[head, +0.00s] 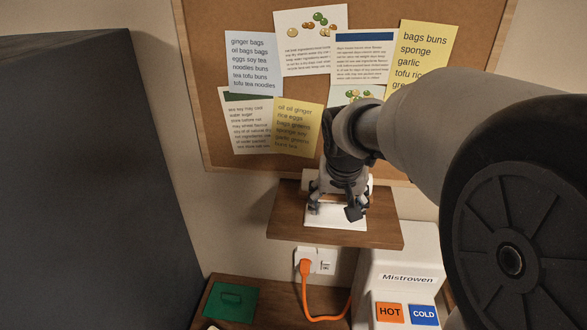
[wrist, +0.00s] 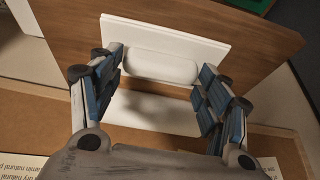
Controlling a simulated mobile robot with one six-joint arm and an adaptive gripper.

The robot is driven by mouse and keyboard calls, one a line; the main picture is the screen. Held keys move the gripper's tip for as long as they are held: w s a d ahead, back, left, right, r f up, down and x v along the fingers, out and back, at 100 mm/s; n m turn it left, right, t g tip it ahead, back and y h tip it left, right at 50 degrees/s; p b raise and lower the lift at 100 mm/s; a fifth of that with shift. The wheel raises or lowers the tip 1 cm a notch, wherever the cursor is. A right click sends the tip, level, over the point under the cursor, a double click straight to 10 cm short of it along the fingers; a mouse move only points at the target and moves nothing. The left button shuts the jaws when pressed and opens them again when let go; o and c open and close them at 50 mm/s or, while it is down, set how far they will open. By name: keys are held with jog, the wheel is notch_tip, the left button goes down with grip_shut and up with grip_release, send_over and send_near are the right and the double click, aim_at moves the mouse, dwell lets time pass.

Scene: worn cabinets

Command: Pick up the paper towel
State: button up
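The paper towel (wrist: 160,66) is a white roll lying on its side in a white holder (wrist: 215,52) on a small brown shelf. In the head view, the paper towel (head: 308,181) shows only at its ends, with my gripper (head: 337,207) in front of its middle. The holder's white base (head: 322,222) rests on the shelf. In the wrist view, my gripper (wrist: 158,80) is open, its blue-padded fingers on either side of the roll, near its two ends. I cannot tell whether either finger touches it.
The brown shelf (head: 285,228) is fixed to the wall below a cork board (head: 205,100) with pinned notes. A white hot/cold dispenser (head: 400,262) stands below right. An orange plug (head: 305,268) sits under the shelf. A tall dark cabinet (head: 90,180) is at left.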

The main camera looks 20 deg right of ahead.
aim_at(336, 208)
jog(key=shift+c, duration=1.3)
notch_tip(336, 208, up, 21)
jog(key=p, duration=0.2)
jog(key=shift+f+p, duration=0.15)
jog(key=shift+p, duration=0.25)
jog(key=s+a+r, duration=0.2)
jog(key=s, duration=0.3)
jog(key=shift+s+a, duration=0.15)
jog(key=shift+s, duration=0.15)
notch_tip(336, 208, up, 5)
jog(key=p, duration=0.4)
